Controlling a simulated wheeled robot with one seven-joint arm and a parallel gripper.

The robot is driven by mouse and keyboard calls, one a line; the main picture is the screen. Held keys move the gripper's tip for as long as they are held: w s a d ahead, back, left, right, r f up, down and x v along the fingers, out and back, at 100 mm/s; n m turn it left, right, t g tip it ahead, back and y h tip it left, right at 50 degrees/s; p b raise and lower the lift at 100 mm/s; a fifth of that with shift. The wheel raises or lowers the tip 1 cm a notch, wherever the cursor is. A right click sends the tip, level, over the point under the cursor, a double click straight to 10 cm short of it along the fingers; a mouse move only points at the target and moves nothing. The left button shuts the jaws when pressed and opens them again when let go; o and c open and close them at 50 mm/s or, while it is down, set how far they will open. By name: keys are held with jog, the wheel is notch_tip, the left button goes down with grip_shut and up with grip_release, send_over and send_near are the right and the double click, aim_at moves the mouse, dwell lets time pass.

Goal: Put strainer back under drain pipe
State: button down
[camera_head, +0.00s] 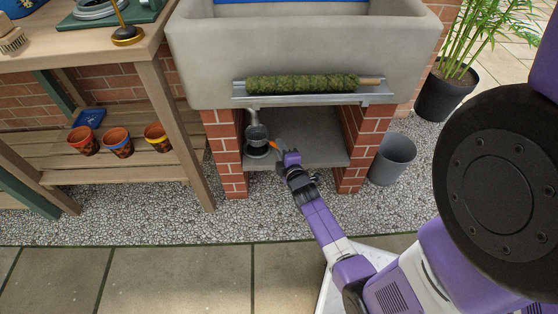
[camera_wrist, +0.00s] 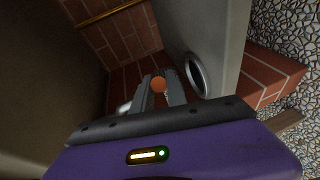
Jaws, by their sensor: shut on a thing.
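The strainer (camera_head: 257,133) looks like a small dark grey cup with an orange handle (camera_head: 274,146). It is under the sink, close below the pale drain pipe (camera_head: 252,115) at the left brick pillar. Whether cup and pipe touch cannot be told. My gripper (camera_head: 281,152) is to the right of the cup, shut on the orange handle. In the wrist view the handle's round orange end (camera_wrist: 158,84) shows between the two fingers; the cup is mostly hidden there.
Brick pillars flank the niche, left (camera_head: 226,150) and right (camera_head: 358,145). A dark ring-shaped thing (camera_head: 257,153) lies on the grey slab (camera_head: 320,152) below the strainer. A grey bucket (camera_head: 391,160) stands outside right. A moss pole (camera_head: 300,83) rests on a metal ledge above.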

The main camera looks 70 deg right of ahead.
notch_tip(320, 180, down, 4)
jog(key=shift+f+b, duration=0.25)
jog(key=shift+b, duration=1)
jog(key=shift+w+f, duration=0.1)
jog(key=shift+w, duration=0.05)
jog(key=c, duration=1.8)
grip_release()
jog(key=shift+f+b, duration=0.1)
jog(key=shift+b, duration=0.2)
jog(key=o, duration=0.5)
jog(key=shift+c, duration=0.2)
